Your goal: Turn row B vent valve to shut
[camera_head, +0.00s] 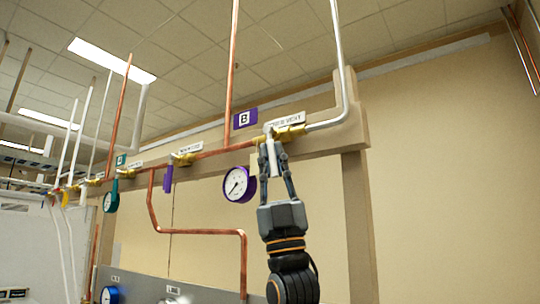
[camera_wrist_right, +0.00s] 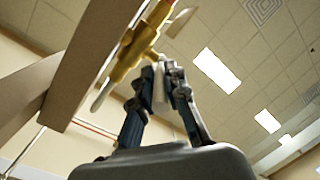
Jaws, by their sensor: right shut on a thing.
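The row B vent valve (camera_head: 290,133) is a brass body on the beam, under a white label reading "VENT" and right of a purple sign (camera_head: 245,118) with a letter that looks like B. Its pale lever handle (camera_head: 272,158) hangs down, across the pipe line. My right gripper (camera_head: 273,160) reaches up from below and is shut on this handle. The right wrist view shows the brass valve (camera_wrist_right: 135,50) and the gripper fingers (camera_wrist_right: 163,80) closed around the pale handle, which they partly hide. My left gripper is not in view.
A purple-rimmed gauge (camera_head: 239,184) hangs just left of my right gripper. A bent copper pipe (camera_head: 200,232) runs below. The wall to the right is clear beyond the post (camera_head: 358,220).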

